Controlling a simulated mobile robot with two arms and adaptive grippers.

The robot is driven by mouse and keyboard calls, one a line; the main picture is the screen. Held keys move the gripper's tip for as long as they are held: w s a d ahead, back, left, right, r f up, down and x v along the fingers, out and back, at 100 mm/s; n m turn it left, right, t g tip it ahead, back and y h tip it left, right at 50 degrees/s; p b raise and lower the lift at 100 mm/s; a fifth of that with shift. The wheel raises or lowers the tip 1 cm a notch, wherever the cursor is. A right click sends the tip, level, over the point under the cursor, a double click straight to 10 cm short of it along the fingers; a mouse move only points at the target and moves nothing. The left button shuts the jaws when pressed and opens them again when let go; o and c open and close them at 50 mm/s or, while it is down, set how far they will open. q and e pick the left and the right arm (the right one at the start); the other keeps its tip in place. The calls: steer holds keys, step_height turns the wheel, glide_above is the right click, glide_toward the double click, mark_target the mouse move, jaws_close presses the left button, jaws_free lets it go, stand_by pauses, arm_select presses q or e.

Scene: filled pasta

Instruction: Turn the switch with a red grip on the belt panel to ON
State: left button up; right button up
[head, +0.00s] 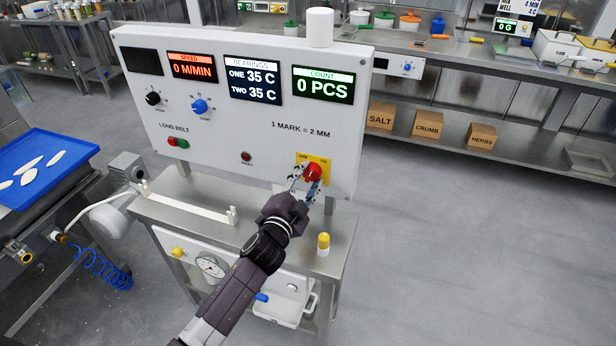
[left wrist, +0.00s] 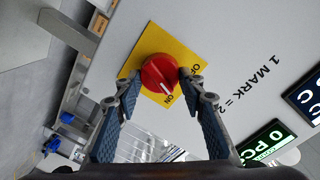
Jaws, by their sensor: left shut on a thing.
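The switch's round red grip (head: 313,172) sits on a yellow plate (head: 322,162) at the lower right of the white belt panel (head: 225,130). My left gripper (head: 306,182) is shut on the red grip. In the left wrist view the red grip (left wrist: 158,72) lies between the two fingertips (left wrist: 150,88). A white mark on the grip points roughly toward the ON lettering; the OFF lettering is beside the right finger. The fingers hide part of the plate in the head view. My right gripper is not in view.
The panel also carries a blue knob (head: 200,106), a black knob (head: 152,98) and lit displays. A yellow-topped post (head: 323,243) stands on the steel ledge right of my arm. A blue tray (head: 45,165) is at the left. Open floor (head: 470,260) lies to the right.

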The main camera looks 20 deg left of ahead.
arm_select(q)
steer(key=m, duration=0.4)
steer(key=shift+d+m+y, duration=0.1)
steer(key=shift+m+y, duration=0.2)
steer(key=shift+m, duration=0.1)
stand_by(0.5)
steer(key=o, duration=1.2)
steer(key=shift+c, duration=0.2)
steer(key=s, duration=1.2)
steer(key=shift+a+r, duration=0.2)
steer(key=shift+r, duration=0.1)
